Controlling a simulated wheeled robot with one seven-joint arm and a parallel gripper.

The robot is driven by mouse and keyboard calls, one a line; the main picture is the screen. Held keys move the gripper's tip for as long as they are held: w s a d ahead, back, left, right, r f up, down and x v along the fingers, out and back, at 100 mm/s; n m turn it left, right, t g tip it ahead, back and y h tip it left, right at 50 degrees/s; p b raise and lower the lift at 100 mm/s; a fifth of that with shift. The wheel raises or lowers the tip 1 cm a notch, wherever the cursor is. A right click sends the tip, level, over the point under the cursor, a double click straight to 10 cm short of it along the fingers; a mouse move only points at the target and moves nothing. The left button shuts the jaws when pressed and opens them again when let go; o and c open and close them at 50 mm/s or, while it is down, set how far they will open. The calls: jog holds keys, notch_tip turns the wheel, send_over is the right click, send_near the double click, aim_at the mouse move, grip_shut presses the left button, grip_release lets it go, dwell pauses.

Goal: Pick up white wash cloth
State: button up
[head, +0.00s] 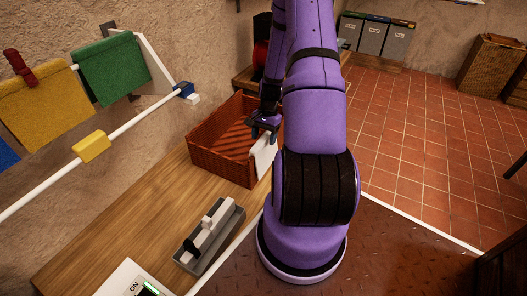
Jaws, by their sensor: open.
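A white wash cloth (263,157) shows at the right side of the red-orange slatted crate (205,159). It looks draped at the crate's rim, and its right part is hidden behind my purple arm. My gripper (262,128) is dark and points down just above the cloth's top edge. It is open. I cannot tell whether cloth lies between the fingers or touches them.
The crate stands on a wooden counter (130,218). A grey tray with black and white pieces (209,236) sits nearer, beside an ON panel (133,281). Yellow (45,108) and green (110,70) cloths hang at left above a white rod (50,190). Tiled floor lies open at right.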

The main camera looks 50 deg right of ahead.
aim_at(263, 152)
jog(key=shift+x, duration=1.45)
jog(key=c, duration=1.1)
jog(key=shift+o, duration=0.2)
jog(key=shift+r, duration=0.1)
